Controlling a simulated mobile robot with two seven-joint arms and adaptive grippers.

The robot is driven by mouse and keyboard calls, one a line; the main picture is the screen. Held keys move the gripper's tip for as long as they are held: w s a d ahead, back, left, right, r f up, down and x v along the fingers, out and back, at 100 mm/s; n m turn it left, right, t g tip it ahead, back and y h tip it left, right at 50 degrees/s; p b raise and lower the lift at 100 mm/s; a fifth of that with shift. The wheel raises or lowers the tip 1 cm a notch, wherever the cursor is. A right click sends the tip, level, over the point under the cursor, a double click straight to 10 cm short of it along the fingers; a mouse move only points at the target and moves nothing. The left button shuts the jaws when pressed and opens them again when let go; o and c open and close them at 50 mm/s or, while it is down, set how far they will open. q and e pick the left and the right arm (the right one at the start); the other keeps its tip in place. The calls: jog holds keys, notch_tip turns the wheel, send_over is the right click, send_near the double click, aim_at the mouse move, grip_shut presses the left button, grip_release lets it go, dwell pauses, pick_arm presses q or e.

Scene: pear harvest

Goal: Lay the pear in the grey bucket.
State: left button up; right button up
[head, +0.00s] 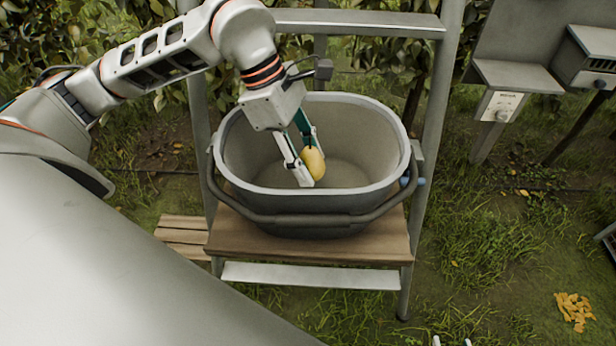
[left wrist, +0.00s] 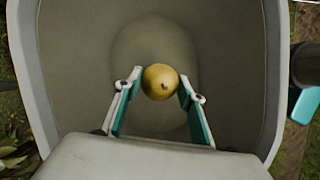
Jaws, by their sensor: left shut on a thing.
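The yellow pear (head: 315,163) is between the fingers of my left gripper (head: 309,170), which is shut on it. The grey bucket (head: 240,165) stands upright on a wooden platform, with its dark handle lowered across the front. The gripper reaches down into the bucket's mouth, and the pear is inside the rim. In the left wrist view the pear (left wrist: 160,81) sits between the fingertips, with the bucket's inner wall (left wrist: 75,70) around it and its floor below. A gap between pear and floor seems to show, but its height is unclear.
The wooden platform (head: 310,242) belongs to a metal step frame (head: 440,110) whose uprights flank the bucket. Grey boxes on posts (head: 500,105) stand at the right. Leafy plants are behind. Orange-yellow pieces (head: 574,308) lie on the grass at lower right.

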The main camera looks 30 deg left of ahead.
pick_arm(q)
jog(key=shift+f, duration=2.7)
jog(key=o, duration=1.3)
jog(key=shift+f, duration=0.1)
jog(key=shift+w+r, duration=0.1)
jog(key=shift+r, duration=0.2)
jog(key=v, duration=1.1)
jog(key=shift+a+r, duration=0.2)
jog(key=shift+r, duration=0.15)
